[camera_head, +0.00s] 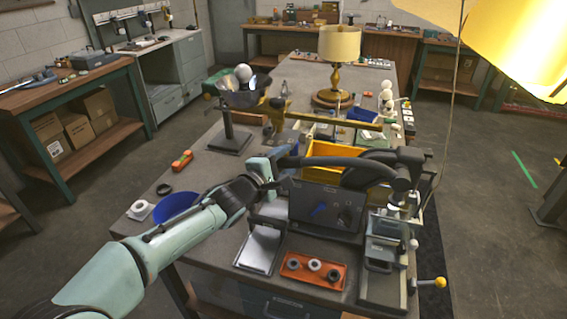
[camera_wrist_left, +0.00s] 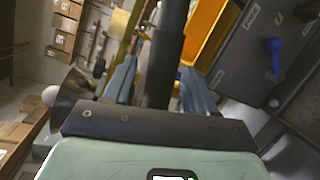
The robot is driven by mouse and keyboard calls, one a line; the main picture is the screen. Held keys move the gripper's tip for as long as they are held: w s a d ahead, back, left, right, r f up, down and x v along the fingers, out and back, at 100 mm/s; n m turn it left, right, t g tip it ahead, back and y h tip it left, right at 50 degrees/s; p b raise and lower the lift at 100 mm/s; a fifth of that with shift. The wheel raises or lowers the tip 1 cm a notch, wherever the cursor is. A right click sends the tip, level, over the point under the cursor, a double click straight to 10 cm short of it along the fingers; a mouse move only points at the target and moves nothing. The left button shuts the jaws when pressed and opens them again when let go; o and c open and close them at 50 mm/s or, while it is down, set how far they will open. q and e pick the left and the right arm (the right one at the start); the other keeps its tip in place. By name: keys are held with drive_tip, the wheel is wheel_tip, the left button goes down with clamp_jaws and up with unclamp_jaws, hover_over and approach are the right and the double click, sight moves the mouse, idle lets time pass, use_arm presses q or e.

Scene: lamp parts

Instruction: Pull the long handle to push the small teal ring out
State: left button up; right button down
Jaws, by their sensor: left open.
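The long handle (camera_head: 325,162) is a dark curved bar that runs left from the press (camera_head: 388,240) at the right of the bench. My left gripper (camera_head: 272,170) is at the handle's left end. In the left wrist view, the dark bar (camera_wrist_left: 166,55) stands between the two pale blue fingers of the open gripper (camera_wrist_left: 160,82), with gaps on both sides. I cannot make out the small teal ring in either view. My right gripper is not in view.
An orange tray (camera_head: 288,278) with dark and pale rings lies at the bench front. A dark panel with a blue knob (camera_head: 318,210) stands under the handle. A yellow bin (camera_head: 320,173) is behind it. A yellow-knobbed lever (camera_head: 438,282) sticks out right.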

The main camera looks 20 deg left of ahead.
use_arm(q)
clamp_jaws()
drive_tip(key=shift+r, duration=0.1)
